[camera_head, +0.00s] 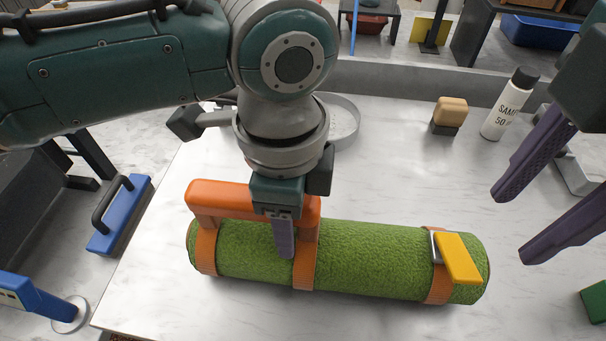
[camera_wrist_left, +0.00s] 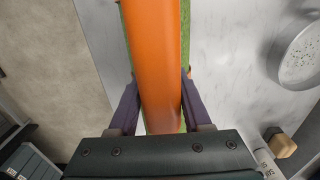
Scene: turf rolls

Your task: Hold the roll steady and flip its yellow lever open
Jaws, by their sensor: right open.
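The green turf roll (camera_head: 365,258) lies on its side on the light table, bound by orange straps. An orange handle (camera_head: 215,195) spans its left part; it also fills the middle of the left wrist view (camera_wrist_left: 158,60). My left gripper (camera_head: 282,235) comes down over the handle, its fingers against both sides; the head view shows only one finger clearly. The yellow lever (camera_head: 457,258) sits on a grey buckle at the right strap, lying down along the roll's front side. My right gripper (camera_head: 514,226) is open and empty, right of the lever and apart from it.
A white bottle (camera_head: 508,104) and a tan-topped block (camera_head: 450,113) stand at the back right. A round metal dish (camera_head: 343,120) lies behind my left wrist. A blue tool with a black handle (camera_head: 119,214) lies left of the table.

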